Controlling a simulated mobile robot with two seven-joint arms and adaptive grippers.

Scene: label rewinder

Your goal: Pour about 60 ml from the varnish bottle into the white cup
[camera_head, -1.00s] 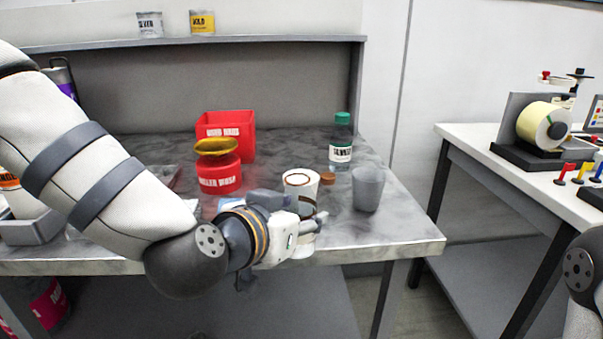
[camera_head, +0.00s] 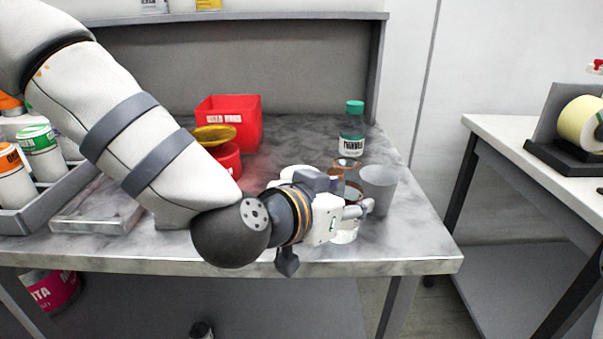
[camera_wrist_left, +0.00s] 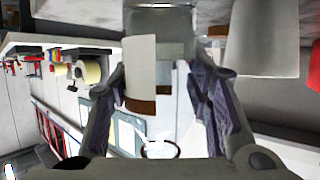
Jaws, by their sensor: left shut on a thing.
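My left gripper (camera_head: 352,212) is shut on a clear vessel with a white label and brown bands, which I take to be the varnish bottle (camera_head: 346,236); its label is not legible. In the left wrist view the vessel (camera_wrist_left: 140,65) sits between the two fingers (camera_wrist_left: 158,100). A white round rim, probably the white cup (camera_head: 296,171), shows behind my left wrist, mostly hidden. A grey tumbler (camera_head: 379,188) stands just right of the gripper and also shows in the left wrist view (camera_wrist_left: 265,40). My right gripper is out of view.
A green-capped bottle (camera_head: 352,130) stands behind the tumbler. A red bin (camera_head: 233,118) and a red pot with a yellow dish (camera_head: 214,134) stand further left. A grey tray of bottles (camera_head: 45,208) is at the far left. The front right table corner is clear.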

